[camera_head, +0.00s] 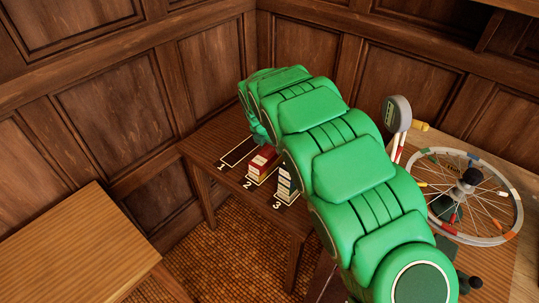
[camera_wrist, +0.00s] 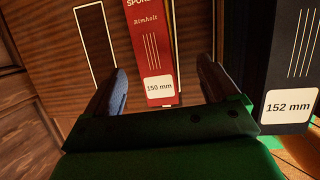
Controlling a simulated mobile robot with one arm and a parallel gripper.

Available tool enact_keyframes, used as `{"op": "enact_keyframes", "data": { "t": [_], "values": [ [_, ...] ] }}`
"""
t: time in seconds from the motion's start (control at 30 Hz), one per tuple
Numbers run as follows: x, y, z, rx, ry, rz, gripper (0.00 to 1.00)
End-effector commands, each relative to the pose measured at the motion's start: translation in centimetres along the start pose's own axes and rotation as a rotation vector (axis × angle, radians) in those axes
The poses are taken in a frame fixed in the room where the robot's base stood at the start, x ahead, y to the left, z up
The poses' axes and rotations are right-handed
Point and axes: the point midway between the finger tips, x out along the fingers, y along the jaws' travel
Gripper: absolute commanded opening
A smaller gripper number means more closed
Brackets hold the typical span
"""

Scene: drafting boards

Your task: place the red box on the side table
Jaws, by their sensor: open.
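The red box (camera_head: 263,160) stands on a dark wooden table, at the slot marked 2. In the wrist view the red box (camera_wrist: 150,45) is upright, with a white "150 mm" label. My gripper (camera_wrist: 161,66) is open, one finger on each side of the red box in the picture. A gap shows beside each finger; I cannot tell how far in the box reaches. In the head view my green arm hides most of the gripper. A bare light wooden table (camera_head: 75,250), which may be the side table, stands at the lower left.
A dark box (camera_head: 284,184) with a white label stands at slot 3, right of the red box; its "152 mm" label shows in the wrist view (camera_wrist: 289,106). Slot 1 (camera_head: 239,151) is empty. A spoked wheel (camera_head: 465,195) and a round gauge (camera_head: 397,113) are at the right. Panelled walls stand behind.

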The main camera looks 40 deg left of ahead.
Motion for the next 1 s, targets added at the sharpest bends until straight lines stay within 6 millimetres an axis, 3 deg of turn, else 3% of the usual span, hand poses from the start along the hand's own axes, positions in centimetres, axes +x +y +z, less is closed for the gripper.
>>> {"op": "enact_keyframes", "data": {
  "t": [0.2,0.5,0.73,1.0],
  "values": [
    [1.3,-0.1,-1.8,-0.022,-0.212,-0.091,0.88],
    [1.6,1.4,-3.3,-0.054,-0.436,-0.079,0.88],
    [2.0,1.8,-3.4,-0.057,-0.469,-0.067,0.88],
    [3.8,1.6,-2.4,-0.056,-0.467,-0.069,0.88]
  ]
}}
